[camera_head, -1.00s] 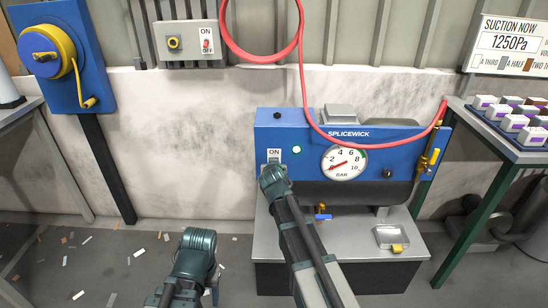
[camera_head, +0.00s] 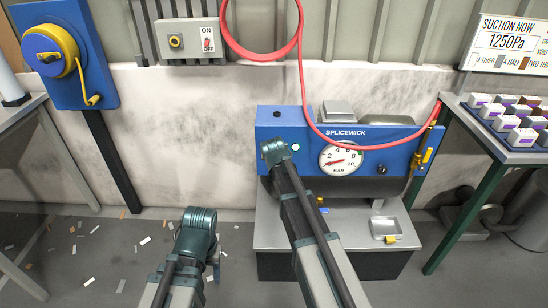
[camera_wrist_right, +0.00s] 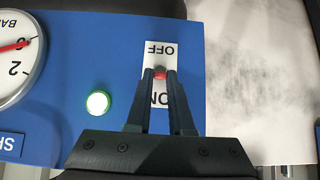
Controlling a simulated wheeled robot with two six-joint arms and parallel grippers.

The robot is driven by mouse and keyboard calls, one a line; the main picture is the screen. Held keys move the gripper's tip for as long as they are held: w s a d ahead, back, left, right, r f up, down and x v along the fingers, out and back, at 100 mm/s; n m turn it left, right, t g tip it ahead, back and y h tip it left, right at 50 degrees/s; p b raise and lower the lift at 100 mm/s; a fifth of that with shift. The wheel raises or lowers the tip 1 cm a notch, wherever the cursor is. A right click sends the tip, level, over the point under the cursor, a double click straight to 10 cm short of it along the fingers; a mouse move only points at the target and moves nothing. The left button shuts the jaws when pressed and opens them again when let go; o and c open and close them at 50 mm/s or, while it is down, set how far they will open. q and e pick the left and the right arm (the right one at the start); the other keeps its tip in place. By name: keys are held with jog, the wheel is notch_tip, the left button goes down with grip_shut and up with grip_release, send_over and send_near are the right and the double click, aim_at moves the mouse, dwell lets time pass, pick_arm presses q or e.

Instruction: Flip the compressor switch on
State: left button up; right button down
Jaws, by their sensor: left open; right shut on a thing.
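The compressor (camera_head: 290,118) is a blue-fronted machine marked SPLICEWICK, with a round gauge (camera_head: 341,158) and a lit green lamp (camera_head: 295,147). The wrist view shows its white switch plate (camera_wrist_right: 152,52) upside down, OFF at the top and ON below. My right gripper (camera_wrist_right: 160,80) is shut on the switch's red lever (camera_wrist_right: 160,73), between the two labels; its exact setting is unclear. In the head view my right wrist hides the switch. My left gripper (camera_head: 214,268) is open and empty, low to the left of the compressor, partly hidden by its own wrist.
A grey wall box (camera_head: 188,42) with another ON/OFF switch is above. A red hose (camera_head: 302,90) loops down past the compressor's front. A blue reel panel (camera_head: 66,85) stands left. A tray of small blocks (camera_head: 519,152) is on the right bench. Scraps litter the left floor.

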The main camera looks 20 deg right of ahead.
jog(key=c, duration=0.8)
grip_release()
jog(key=p+v, duration=0.9)
jog(key=v, duration=0.4)
jog(key=shift+s+r+p, duration=0.25)
jog(key=shift+p, duration=0.1)
jog(key=shift+a, duration=0.1)
